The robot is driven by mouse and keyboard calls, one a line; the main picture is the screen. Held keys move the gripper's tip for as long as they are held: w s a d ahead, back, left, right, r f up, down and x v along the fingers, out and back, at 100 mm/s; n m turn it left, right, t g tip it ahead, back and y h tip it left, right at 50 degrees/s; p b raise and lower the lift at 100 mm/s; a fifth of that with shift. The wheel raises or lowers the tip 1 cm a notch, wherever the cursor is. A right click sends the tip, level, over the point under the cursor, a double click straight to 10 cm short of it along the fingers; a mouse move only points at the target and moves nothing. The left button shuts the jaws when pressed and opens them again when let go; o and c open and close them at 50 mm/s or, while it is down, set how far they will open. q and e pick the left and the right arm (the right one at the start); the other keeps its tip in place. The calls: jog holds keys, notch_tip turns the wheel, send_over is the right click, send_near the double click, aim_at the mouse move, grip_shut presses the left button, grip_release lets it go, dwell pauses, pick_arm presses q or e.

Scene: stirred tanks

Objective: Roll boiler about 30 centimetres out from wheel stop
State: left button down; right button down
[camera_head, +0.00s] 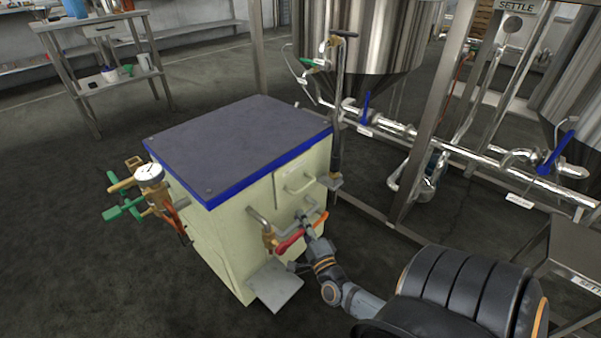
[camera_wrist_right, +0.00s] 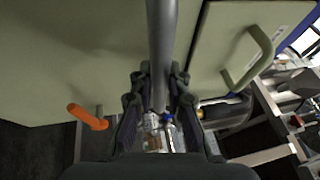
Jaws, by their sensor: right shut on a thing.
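The boiler (camera_head: 225,235) is a pale green box with a dark grey top and blue rim, standing upright on the floor left of the tank frame. Its pale front also shows in the wrist view (camera_wrist_right: 75,60). My right gripper (camera_head: 305,222) is at its front, shut on a grey bar handle (camera_wrist_right: 161,50) that passes between the fingers. A second, smaller handle (camera_wrist_right: 250,55) is beside it, free. I cannot make out a wheel stop or the boiler's wheels. My left gripper is not in view.
Steel tanks (camera_head: 360,40) on a pipe frame (camera_head: 420,140) stand close behind and right. Valves and a gauge (camera_head: 149,175) stick out on the boiler's left. A grey plate (camera_head: 275,287) juts out at its front foot.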

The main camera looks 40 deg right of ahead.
jog(key=shift+d+r, duration=0.1)
jog(key=c, duration=1.3)
grip_release()
jog(key=shift+s+d, duration=0.1)
jog(key=v, duration=1.2)
